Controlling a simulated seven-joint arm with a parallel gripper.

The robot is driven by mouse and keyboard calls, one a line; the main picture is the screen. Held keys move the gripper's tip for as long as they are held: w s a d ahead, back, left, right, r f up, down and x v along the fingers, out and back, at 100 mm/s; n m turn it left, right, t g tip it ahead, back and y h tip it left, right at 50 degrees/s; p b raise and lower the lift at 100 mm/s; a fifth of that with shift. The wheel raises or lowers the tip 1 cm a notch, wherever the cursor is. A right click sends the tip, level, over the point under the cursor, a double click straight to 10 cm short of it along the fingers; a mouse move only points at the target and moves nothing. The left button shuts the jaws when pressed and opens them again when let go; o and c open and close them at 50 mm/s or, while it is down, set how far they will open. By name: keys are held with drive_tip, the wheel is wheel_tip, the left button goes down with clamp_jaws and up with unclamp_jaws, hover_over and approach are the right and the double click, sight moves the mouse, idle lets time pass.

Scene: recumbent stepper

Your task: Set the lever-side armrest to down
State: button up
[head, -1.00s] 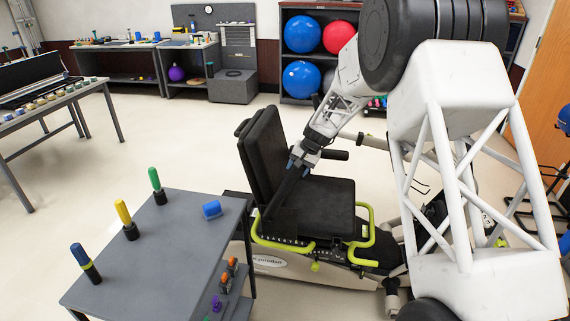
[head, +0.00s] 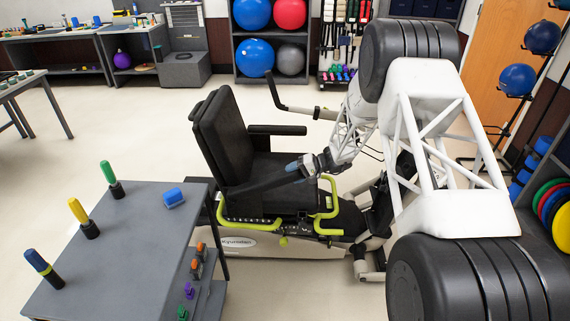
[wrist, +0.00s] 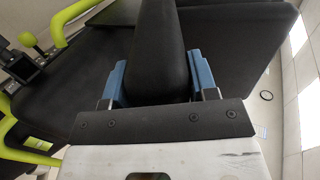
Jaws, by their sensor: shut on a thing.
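The recumbent stepper's black seat (head: 285,170) stands in the middle of the head view with its backrest (head: 222,135) at left. The near armrest (head: 258,184), on the side facing my camera, slopes gently upward from the backrest toward its free end. My gripper (head: 306,165) is shut on that free end. In the wrist view the black armrest (wrist: 160,50) lies between my two blue fingers (wrist: 160,78), which touch its sides. The far armrest (head: 277,130) is about level. A yellow-green lever (head: 250,223) and a round knob (head: 283,241) sit low on the near side.
A yellow-green handle (head: 331,205) rises by the seat's front edge. Shelves with exercise balls (head: 255,57) stand behind, with open floor between.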

drive_tip(key=d+f+y, duration=0.3)
drive_tip(key=f+y, duration=0.2)
drive_tip(key=f, duration=0.8)
drive_tip(key=shift+d+y, duration=0.15)
drive_tip(key=shift+y, duration=0.15)
drive_tip(key=shift+s+f, duration=0.1)
drive_tip(key=shift+s, duration=0.05)
drive_tip(key=o, duration=1.3)
drive_tip(key=shift+d, duration=0.1)
drive_tip(key=shift+d, duration=3.85)
